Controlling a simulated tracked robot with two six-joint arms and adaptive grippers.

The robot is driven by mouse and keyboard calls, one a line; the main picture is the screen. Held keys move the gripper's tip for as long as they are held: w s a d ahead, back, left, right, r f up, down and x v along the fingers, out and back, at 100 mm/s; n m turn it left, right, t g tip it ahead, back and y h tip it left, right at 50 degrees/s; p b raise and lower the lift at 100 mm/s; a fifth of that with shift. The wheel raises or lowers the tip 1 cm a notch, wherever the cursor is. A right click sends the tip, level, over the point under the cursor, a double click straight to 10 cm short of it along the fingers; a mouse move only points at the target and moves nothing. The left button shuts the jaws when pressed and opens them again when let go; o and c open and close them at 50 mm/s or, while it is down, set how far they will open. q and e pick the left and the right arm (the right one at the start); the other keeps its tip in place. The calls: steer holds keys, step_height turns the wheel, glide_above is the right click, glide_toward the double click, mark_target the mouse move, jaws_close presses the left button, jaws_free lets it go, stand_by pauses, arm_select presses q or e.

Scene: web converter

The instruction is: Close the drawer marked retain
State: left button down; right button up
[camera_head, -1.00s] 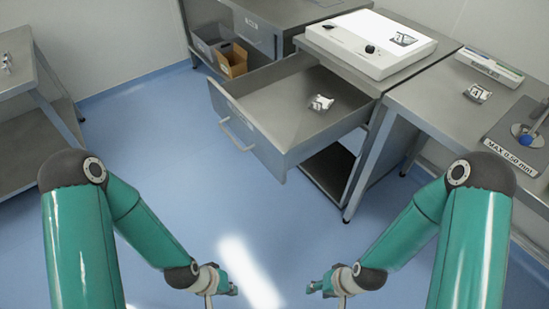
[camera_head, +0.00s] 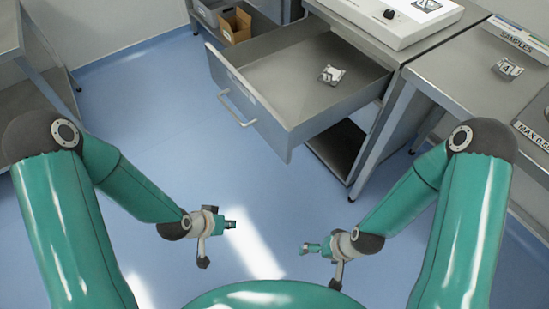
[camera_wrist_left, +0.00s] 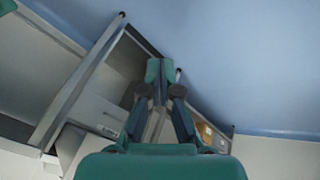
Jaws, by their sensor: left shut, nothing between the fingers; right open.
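A grey metal drawer (camera_head: 264,124) stands pulled out from a steel cabinet, in the middle of the head view. Its front has a pale bar handle (camera_head: 236,110) and a small label that I cannot read. A small silver packet (camera_head: 331,75) lies inside. My left gripper (camera_head: 231,224) is below and in front of the drawer in the picture, apart from the handle. It is shut and empty, and its closed fingers show in the left wrist view (camera_wrist_left: 160,72). My right gripper (camera_head: 305,248) is open and empty, to the right of the left one.
A white device (camera_head: 397,14) sits on the cabinet top. A steel table (camera_head: 452,82) at right holds another packet (camera_head: 508,68) and a sign. A cardboard box (camera_head: 236,25) stands on a low shelf behind the drawer. Blue floor (camera_head: 150,115) left of the drawer is clear.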

mark_target(283, 147)
arm_select(q)
steer(key=w+r+m+t+h+b, duration=0.2)
steer(key=w+r+m+t+b, duration=0.15)
steer(key=w+m+b, duration=0.3)
steer(key=w+r+m+t+h+b, duration=0.2)
steer(key=w+m+t+b, duration=0.2)
steer(key=w+m+b, duration=0.25)
steer(key=s+d+r+m+h+b, duration=0.2)
steer(key=s+r+m+h+b, duration=0.55)
steer(key=m, duration=0.65)
steer(key=shift+g+y, duration=0.35)
steer(key=shift+y, duration=0.3)
steer(key=b+x, duration=0.1)
steer(key=x, duration=0.3)
steer(key=b+x, duration=0.1)
steer(key=x, duration=0.4)
steer(key=w+b+x, duration=0.1)
steer(key=b+x, duration=0.1)
steer(key=x, duration=0.3)
steer(key=shift+w+a+r, duration=0.15)
steer(key=shift+a+r, duration=0.1)
steer(key=shift+r, duration=0.15)
arm_select(e)
step_height(283, 147, down, 27)
arm_select(q)
steer(key=shift+w, duration=0.1)
